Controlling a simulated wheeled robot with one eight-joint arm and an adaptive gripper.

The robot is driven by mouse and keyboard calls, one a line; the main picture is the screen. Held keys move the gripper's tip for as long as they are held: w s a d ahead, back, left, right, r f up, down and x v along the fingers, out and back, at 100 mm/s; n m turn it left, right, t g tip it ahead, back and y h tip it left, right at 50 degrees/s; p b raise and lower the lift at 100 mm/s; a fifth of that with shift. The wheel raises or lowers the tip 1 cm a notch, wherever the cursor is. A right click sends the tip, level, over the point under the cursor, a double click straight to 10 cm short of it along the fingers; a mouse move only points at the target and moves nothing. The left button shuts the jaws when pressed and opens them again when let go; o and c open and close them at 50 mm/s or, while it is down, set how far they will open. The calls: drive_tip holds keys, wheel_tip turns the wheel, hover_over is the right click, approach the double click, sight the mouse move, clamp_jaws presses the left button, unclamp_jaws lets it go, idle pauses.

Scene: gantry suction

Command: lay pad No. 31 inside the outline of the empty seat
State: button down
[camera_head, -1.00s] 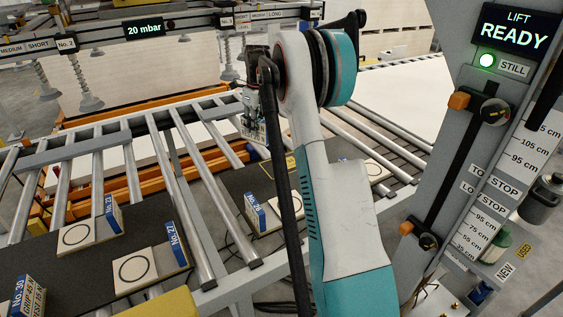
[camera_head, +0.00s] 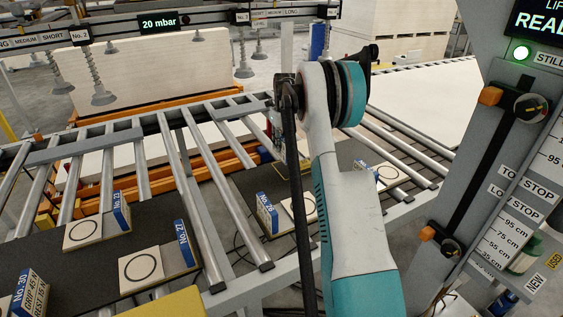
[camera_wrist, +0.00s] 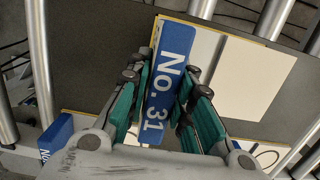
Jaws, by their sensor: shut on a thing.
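My gripper (camera_wrist: 163,98) is shut on the blue block of pad No. 31 (camera_wrist: 172,75) in the wrist view, with green fingers on both sides. A pale plate (camera_wrist: 250,80) with a dark dividing line extends right of the block. A thin yellow line (camera_wrist: 189,18) shows along its edges; it looks like a seat outline on the dark mat. I cannot tell whether the plate touches the mat. In the head view my gripper (camera_head: 275,120) is over the roller area, mostly hidden behind my arm.
Pad No. 26 (camera_head: 267,214) lies near my arm on the dark mat. Pads No. 23 (camera_head: 84,231), No. 27 (camera_head: 142,267) and No. 30 (camera_head: 27,292) lie to the left. Metal rollers (camera_head: 195,205) run between the mats. A lift post (camera_head: 490,150) stands right.

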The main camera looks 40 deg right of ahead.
sight(281, 156)
wheel_tip(281, 156, down, 7)
drive_tip(key=shift+r+b, duration=0.1)
drive_tip(key=shift+b, duration=0.85)
drive_tip(key=c, duration=1.4)
unclamp_jaws()
drive_tip(key=r+p, duration=0.1)
drive_tip(key=r, duration=0.3)
drive_tip(key=s+r+p, duration=0.1)
drive_tip(key=r, duration=0.3)
drive_tip(key=r+p, duration=0.1)
drive_tip(key=r, duration=0.3)
drive_tip(key=shift+s+a+p, duration=0.15)
drive_tip(key=shift+s+p, duration=0.1)
drive_tip(key=shift+p, duration=0.1)
